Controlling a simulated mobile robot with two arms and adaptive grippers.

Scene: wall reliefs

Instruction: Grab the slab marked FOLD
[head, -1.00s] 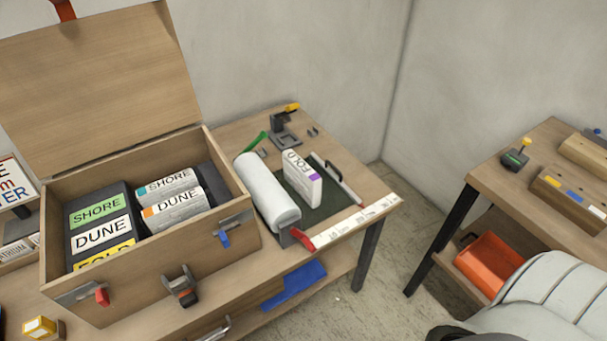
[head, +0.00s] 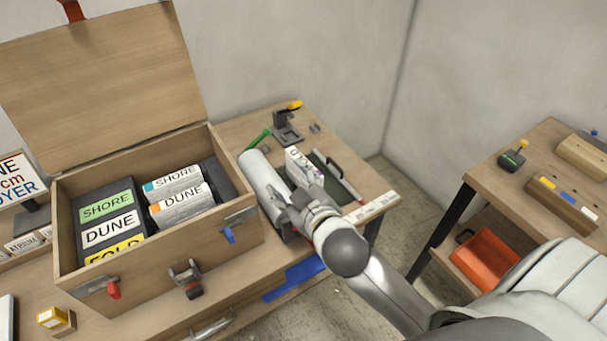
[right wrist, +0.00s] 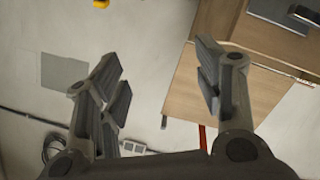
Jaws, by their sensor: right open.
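My left gripper is not in view.
An open wooden case (head: 160,262) holds SHORE and DUNE slabs at left. A black-handled tool (head: 341,174) lies right of the slab. A second table (head: 490,185) stands at right, above an orange bin (head: 484,258).

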